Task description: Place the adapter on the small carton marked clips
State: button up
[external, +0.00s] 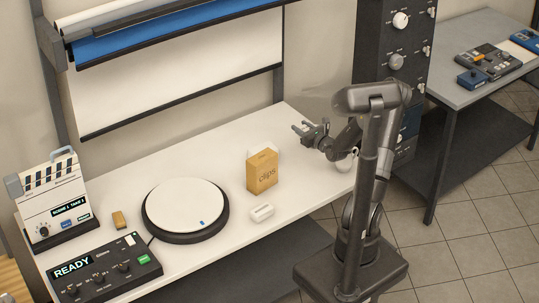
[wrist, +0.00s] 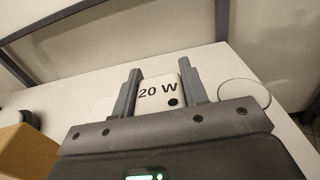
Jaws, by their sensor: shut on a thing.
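The adapter (wrist: 158,92) is a white block marked "20 W" with a dark dot. In the wrist view it sits between the two grey fingers of my gripper (wrist: 159,88), which is shut on it. In the external view my gripper (external: 302,128) is to the right of and behind the small carton marked clips (external: 262,173), and the adapter is hard to make out against the white. The carton is orange-brown and stands upright on the white table. Part of the carton (wrist: 27,153) shows at the lower left of the wrist view. Its top looks bare.
A small white block (external: 262,212) lies in front of the carton. A round turntable (external: 186,207), a small tan block (external: 119,219), a clapper-style box (external: 54,203) and a control panel (external: 103,270) stand left. A clear round outline (wrist: 245,93) lies right of the fingers.

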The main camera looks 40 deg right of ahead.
jog(key=s+a+r+n+g+y, duration=0.35)
jog(key=s+a+r+y, duration=0.2)
jog(key=a+r, duration=0.25)
jog(key=s+a+r+n+g+y, duration=0.2)
jog(key=s+a+r+n+y, duration=0.25)
jog(key=a+r+y, duration=0.3)
send_over(257, 156)
jog(key=shift+n+h, duration=0.3)
jog(key=shift+h, duration=0.1)
notch_tip(257, 156, down, 6)
jog(key=shift+f, duration=2.1)
jog(key=shift+f, duration=0.15)
jog(key=o, duration=1.1)
jog(key=shift+c, duration=0.2)
